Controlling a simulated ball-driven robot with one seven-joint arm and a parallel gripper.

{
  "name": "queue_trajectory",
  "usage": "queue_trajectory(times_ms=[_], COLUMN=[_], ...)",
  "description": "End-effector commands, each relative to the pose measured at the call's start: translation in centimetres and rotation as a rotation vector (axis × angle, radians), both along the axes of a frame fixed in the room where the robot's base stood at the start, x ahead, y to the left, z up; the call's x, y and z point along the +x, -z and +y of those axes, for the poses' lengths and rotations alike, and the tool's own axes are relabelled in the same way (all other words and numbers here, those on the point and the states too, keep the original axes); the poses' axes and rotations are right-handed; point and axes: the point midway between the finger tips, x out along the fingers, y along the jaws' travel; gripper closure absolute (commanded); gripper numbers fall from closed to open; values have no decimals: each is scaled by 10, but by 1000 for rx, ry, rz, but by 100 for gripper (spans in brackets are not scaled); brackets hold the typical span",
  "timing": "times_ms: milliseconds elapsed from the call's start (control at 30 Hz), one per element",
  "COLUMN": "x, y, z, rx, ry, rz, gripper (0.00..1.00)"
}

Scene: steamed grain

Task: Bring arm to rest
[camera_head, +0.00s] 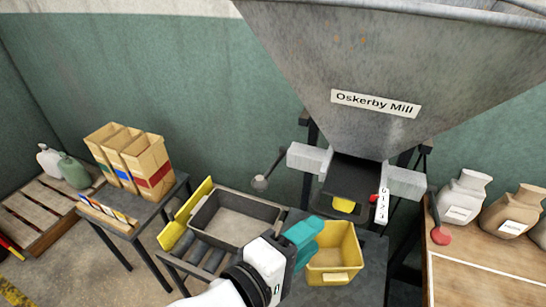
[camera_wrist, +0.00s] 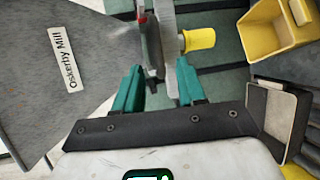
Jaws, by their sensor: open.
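My gripper (camera_head: 306,240) has teal fingers and is at the lower middle of the head view, with my white arm coming up from the bottom edge. In the picture it overlaps the left side of a yellow bin (camera_head: 335,277); whether they touch cannot be told. In the wrist view both fingers of my gripper (camera_wrist: 158,85) stand well apart with nothing held between them. The yellow bin (camera_wrist: 262,45) is at the upper right there.
The grey Oskerby Mill hopper (camera_head: 400,70) hangs above the bin. A dark tray (camera_head: 273,213) sits on rollers to the left. A small table (camera_head: 165,198) holds tall paper bags. A wooden bench (camera_head: 475,285) with sacks (camera_head: 461,196) is at right. A red-knobbed lever (camera_head: 440,235) sticks out near it.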

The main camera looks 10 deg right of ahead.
Motion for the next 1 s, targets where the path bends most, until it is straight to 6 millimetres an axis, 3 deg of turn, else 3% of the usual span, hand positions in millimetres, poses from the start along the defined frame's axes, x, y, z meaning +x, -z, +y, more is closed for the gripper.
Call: queue_trajectory(times_ms=[167,267,367,500,700,900,1000], x=[1,1,-7,-38,-107,-163,-176], y=[12,43,92,164,240,273,278], z=[-11,-38,-77,-126,-161,-162,-159], rx=[32,124,284,561,963,1260,1338], ry=[5,20,56,142,313,462,501], rz=[22,71,135,203,229,204,192], gripper=[60,60,60,60,60,60,60])
